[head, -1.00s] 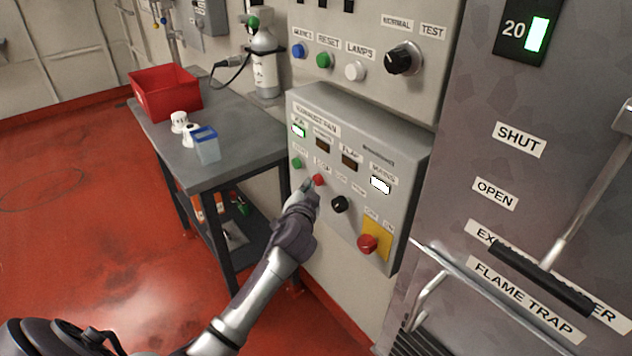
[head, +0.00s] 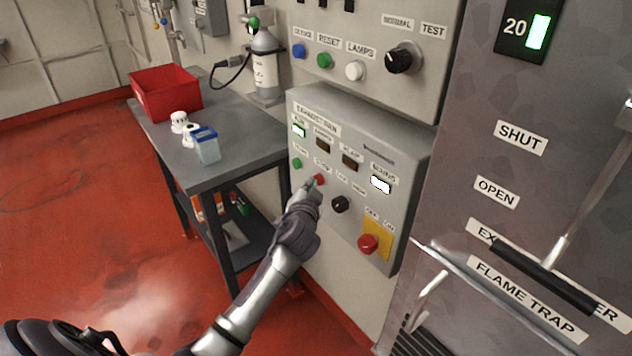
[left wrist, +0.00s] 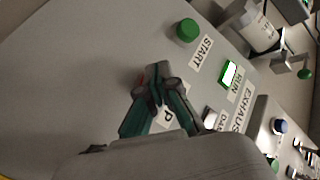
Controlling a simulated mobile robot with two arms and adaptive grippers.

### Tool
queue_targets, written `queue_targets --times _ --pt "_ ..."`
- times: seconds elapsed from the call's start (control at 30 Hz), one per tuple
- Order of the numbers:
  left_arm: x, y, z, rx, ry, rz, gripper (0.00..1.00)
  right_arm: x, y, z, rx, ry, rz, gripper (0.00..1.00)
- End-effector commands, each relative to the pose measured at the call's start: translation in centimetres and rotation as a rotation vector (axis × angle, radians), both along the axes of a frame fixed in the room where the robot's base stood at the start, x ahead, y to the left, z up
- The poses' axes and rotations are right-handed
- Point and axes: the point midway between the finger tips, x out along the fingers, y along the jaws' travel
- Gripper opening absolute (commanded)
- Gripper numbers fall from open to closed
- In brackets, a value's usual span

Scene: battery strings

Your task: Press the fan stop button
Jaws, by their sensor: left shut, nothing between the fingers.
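The grey exhaust fan panel (head: 300,210) is on the wall in the head view. Its red stop button (head: 319,180) is below the indicator row, right of the green start button (head: 297,163). My left gripper (head: 311,184) is shut and empty, with its tips at the red button; I cannot tell whether they touch it. In the left wrist view the shut fingers (left wrist: 150,80) cover most of the stop button, with a sliver of red beside the tips. The green start button (left wrist: 187,30) is clear of them. The RUN lamp (head: 299,131) is lit green. My right gripper is not in view.
A black knob (head: 340,204) and a red emergency button (head: 368,244) on a yellow plate are right of my gripper. A grey table (head: 236,160) with a red bin (head: 166,92) stands left. A door handle (head: 540,275) is at the right.

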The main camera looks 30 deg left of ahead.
Motion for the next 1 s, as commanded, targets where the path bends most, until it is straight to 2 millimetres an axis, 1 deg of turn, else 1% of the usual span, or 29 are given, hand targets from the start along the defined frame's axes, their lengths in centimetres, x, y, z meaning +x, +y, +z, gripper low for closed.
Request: queue_targets --times 0.7,0.87,1.0 --pt "0.6 -0.3 0.13 0.0 -0.003 -0.002 0.0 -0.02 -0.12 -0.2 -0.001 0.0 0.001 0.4" --pt "0.41 -0.22 0.16 0.0 -0.003 -0.002 0.0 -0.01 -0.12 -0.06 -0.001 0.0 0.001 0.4" --pt "-0.19 0.01 0.23 0.0 -0.003 -0.002 0.0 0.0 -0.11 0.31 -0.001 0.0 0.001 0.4"
